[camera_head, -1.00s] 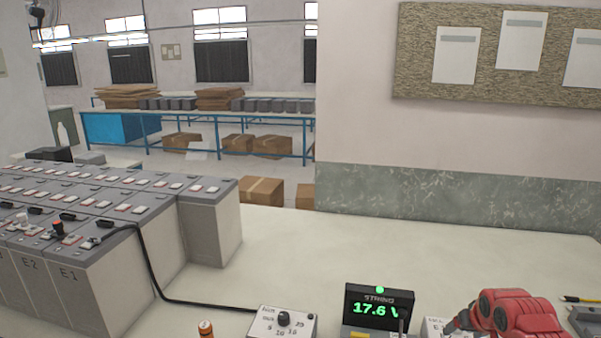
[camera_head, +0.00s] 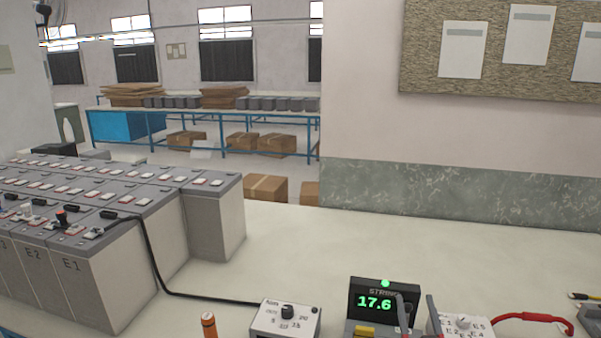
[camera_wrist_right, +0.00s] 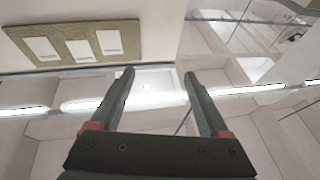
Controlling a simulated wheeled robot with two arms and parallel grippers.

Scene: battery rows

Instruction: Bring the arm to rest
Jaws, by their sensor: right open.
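My right gripper (camera_head: 417,303) shows at the bottom of the head view, its two dark fingers upright and apart. It stands in front of the meter (camera_head: 385,304), which reads 17.6, and partly covers it. In the right wrist view the fingers (camera_wrist_right: 159,80) are spread with nothing between them, and they point toward the upper wall and ceiling. My left gripper is not in view.
Grey battery rows (camera_head: 130,215) stand at the left, with a black cable to a dial box (camera_head: 285,320). An orange cylinder (camera_head: 209,325), a second dial box (camera_head: 460,325) and a red cable (camera_head: 535,317) lie at the front. The middle of the table (camera_head: 300,240) is clear.

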